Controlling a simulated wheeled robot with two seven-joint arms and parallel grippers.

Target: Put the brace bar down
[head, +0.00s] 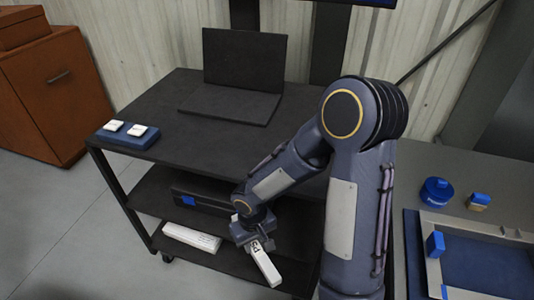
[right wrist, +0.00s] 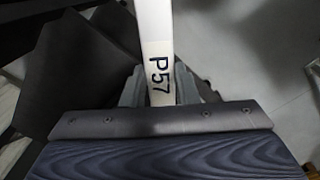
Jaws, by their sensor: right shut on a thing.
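The brace bar (head: 265,267) is a white bar with dark lettering near one end. In the right wrist view the bar (right wrist: 156,25) shows the marking P57 and runs up out of the frame. My right gripper (head: 257,243) is shut on the bar near its marked end. In the head view the bar slants down and right, in front of the cart's lower shelves. I cannot tell whether it touches a shelf. The right gripper's fingers (right wrist: 158,85) show on both sides of the bar in the wrist view. My left gripper is not in view.
A dark cart (head: 190,83) carries a laptop-like black device (head: 243,65) and a blue tray (head: 112,138) with two white pieces. Its lower shelves hold a black box (head: 205,198) and a white labelled box (head: 190,238). A grey bench (head: 415,165) stands right, with a blue-lidded round container (head: 436,190).

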